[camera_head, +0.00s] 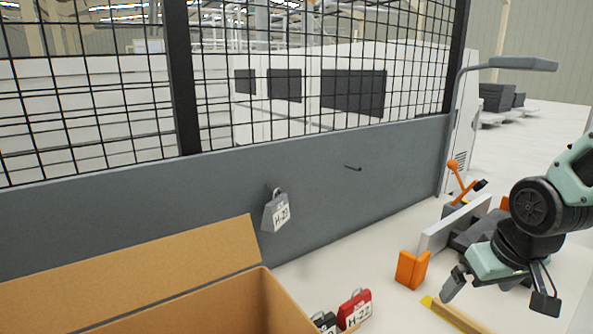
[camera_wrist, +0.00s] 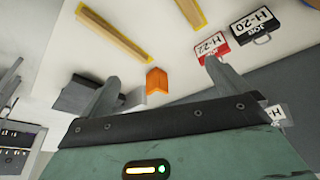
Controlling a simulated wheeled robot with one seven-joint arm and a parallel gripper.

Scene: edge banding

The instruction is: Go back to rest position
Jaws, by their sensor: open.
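My gripper (camera_head: 500,290) is at the right of the head view, above the white table. Its two fingers are spread apart with nothing between them. It also shows in the wrist view (camera_wrist: 163,85), where the open fingers frame an orange angled block (camera_wrist: 157,80). That orange block (camera_head: 412,269) stands on the table just left of my gripper in the head view, apart from it.
A grey tag H-23 (camera_head: 277,212) hangs on the grey panel (camera_head: 330,205), left of an empty hook (camera_head: 353,168). A red tag H-22 (camera_head: 355,308) and black tag H-20 (camera_wrist: 260,22) lie by an open cardboard box (camera_head: 215,305). Wooden strips (camera_wrist: 113,35) lie nearby.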

